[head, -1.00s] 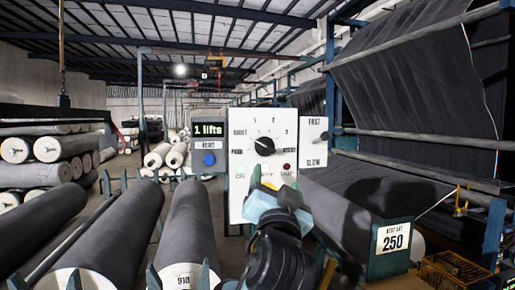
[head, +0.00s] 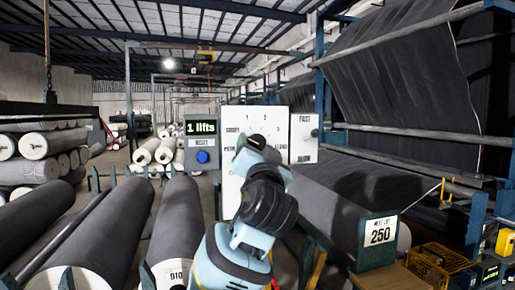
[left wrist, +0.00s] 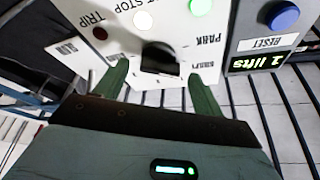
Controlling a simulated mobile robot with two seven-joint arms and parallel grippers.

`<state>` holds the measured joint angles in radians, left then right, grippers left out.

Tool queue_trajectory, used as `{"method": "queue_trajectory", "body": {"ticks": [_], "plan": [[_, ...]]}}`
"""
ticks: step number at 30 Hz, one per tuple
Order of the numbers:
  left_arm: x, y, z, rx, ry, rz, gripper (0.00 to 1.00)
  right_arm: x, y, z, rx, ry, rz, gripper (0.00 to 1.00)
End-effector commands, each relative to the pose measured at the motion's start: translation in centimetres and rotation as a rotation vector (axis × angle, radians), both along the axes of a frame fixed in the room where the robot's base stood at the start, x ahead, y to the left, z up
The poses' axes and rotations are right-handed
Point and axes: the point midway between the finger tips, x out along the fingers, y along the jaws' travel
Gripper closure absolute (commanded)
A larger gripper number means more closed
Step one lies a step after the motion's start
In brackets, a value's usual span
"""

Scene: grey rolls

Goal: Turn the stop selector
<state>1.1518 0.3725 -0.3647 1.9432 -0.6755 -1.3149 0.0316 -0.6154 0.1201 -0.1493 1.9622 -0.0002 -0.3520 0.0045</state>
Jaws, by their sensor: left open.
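The stop selector is a dark knob (left wrist: 160,56) on a white panel (head: 232,190), with printed words and numbers around it. In the head view my left arm covers the knob. In the left wrist view the two green fingers of my left gripper (left wrist: 160,71) are open, one on each side of the knob. A gap shows beside it, and I cannot tell whether either finger touches it. The left gripper (head: 254,146) is in front of the panel in the head view, its fingers mostly hidden. My right gripper is not in view.
A grey box with a "1 lifts" display (head: 201,128) and a blue reset button (head: 202,157) is left of the panel. A FAST/SLOW plate (head: 304,150) is at its right. Lamps (left wrist: 200,6) are on the panel. Grey rolls (head: 105,225) lie at left.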

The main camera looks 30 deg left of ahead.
Motion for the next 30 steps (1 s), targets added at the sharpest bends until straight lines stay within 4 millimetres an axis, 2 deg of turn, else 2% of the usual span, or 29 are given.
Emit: {"method": "queue_trajectory", "body": {"ticks": [12,22,30], "plan": [[0.67,0.56,0.28,-0.001,-0.001,0.000,0.31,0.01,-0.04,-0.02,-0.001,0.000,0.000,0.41],[0.67,0.54,0.26,-0.001,-0.001,0.000,0.74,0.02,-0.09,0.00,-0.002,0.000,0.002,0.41],[0.74,0.49,0.10,-0.021,-0.019,-0.002,0.76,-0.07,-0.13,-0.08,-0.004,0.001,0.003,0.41]]}}
